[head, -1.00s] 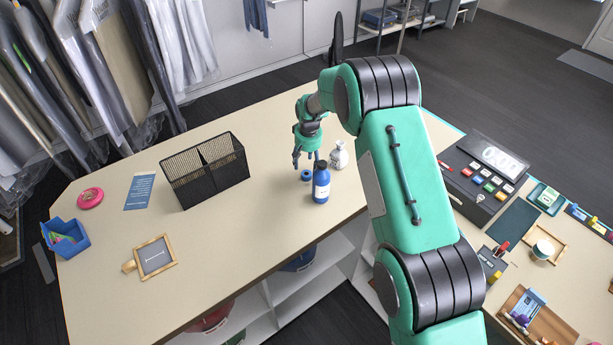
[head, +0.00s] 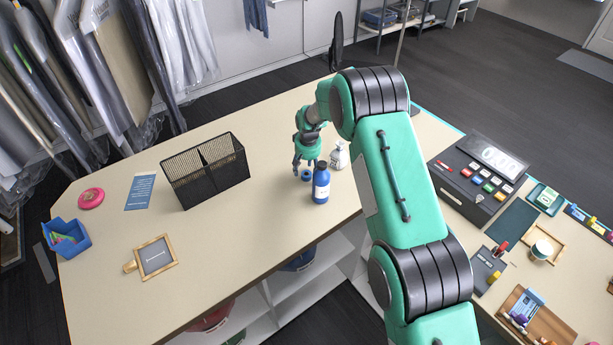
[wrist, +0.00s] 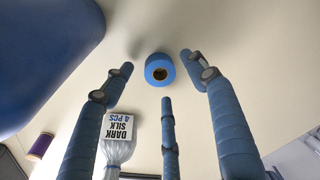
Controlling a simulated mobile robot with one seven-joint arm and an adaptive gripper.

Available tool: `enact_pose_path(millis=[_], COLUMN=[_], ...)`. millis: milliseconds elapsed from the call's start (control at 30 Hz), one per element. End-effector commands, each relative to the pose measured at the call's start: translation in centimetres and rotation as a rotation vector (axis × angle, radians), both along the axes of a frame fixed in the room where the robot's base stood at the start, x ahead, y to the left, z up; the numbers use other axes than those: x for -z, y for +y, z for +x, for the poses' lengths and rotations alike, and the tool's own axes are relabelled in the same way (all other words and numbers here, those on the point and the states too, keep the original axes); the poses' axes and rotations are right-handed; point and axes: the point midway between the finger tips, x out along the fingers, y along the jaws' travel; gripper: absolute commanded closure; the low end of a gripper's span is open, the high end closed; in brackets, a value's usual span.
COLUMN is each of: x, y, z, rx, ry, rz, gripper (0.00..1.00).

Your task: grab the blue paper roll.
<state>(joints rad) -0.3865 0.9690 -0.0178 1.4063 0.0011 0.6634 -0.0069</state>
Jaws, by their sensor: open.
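In the wrist view the roll (wrist: 159,70) lies ahead of the fingertips, near the middle. My gripper (head: 304,165) is above and close beside the roll, pointing down. In the wrist view its spread fingers (wrist: 155,83) are open, with nothing between them. A gap shows between the fingertips and the roll.
A clear bag labelled "DARK SILK 4 PCS" (wrist: 117,140) stands near the roll; it also shows in the head view (head: 339,156). A black mesh holder (head: 205,172) stands left.

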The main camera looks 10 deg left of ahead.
Motion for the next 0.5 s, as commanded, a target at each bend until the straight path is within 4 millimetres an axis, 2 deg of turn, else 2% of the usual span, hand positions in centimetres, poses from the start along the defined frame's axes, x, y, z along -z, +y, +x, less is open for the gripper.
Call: enact_pose_path(millis=[200, 500], x=[1.6, 1.9], y=[0.1, 0.1], z=[0.2, 0.2], rx=[0.0, 0.0], ry=[0.0, 0.0], rz=[0.0, 0.0], gripper=[0.43, 0.43])
